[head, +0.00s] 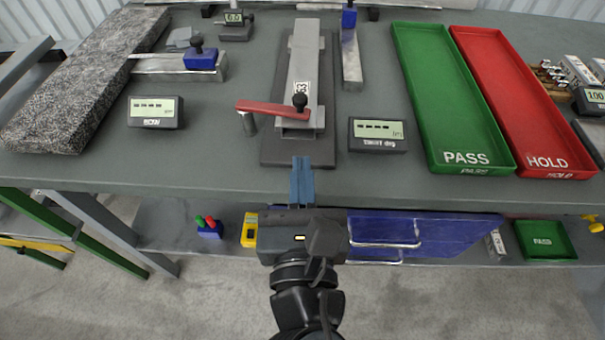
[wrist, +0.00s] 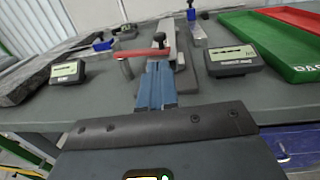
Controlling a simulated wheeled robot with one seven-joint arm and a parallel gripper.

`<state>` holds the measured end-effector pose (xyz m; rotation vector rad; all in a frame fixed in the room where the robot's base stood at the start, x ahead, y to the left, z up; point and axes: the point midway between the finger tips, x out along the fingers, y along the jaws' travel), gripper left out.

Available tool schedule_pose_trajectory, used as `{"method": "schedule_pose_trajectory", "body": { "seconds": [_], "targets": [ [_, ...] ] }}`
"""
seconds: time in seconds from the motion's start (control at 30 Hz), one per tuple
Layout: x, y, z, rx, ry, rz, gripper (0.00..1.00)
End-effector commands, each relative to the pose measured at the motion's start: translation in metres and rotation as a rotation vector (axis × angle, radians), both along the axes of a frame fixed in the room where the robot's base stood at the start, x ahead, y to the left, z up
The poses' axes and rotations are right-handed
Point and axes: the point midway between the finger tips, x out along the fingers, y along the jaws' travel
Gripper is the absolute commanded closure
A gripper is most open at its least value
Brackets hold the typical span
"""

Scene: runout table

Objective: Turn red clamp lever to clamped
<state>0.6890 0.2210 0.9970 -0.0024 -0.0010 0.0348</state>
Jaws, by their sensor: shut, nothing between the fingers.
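The red clamp lever (head: 272,109) lies across the front end of a grey fixture on the table, pointing left in the head view. A black knob (head: 300,101) stands near its right end, and a short grey post (head: 249,123) stands under or beside its left end. The lever also shows in the wrist view (wrist: 140,53), just beyond my fingertips. My gripper (head: 302,162) has blue fingers, shut and empty, in front of the fixture's near edge. The fingers (wrist: 157,68) point toward the lever; whether they touch it cannot be told, though they look apart in the head view.
Small displays stand left (head: 156,112) and right (head: 377,135) of the fixture. A granite slab (head: 85,80) lies at the left. A green PASS tray (head: 450,100) and a red HOLD tray (head: 520,100) lie at the right. The table's front edge is below my fingers.

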Motion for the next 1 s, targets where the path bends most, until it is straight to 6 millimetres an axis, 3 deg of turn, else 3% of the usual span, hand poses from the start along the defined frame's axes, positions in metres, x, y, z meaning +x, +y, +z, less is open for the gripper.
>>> {"method": "schedule_pose_trajectory", "body": {
  "seconds": [0.3,0.5,0.7,1.0],
  "targets": [
    [0.064,0.002,0.002,0.003,0.0,-0.001,1.0],
    [0.091,0.003,0.001,0.002,0.001,0.0,1.0],
    [0.103,0.003,0.0,0.003,0.002,0.001,1.0],
    [0.104,0.004,0.0,0.003,0.001,0.002,1.0]
  ]
}}
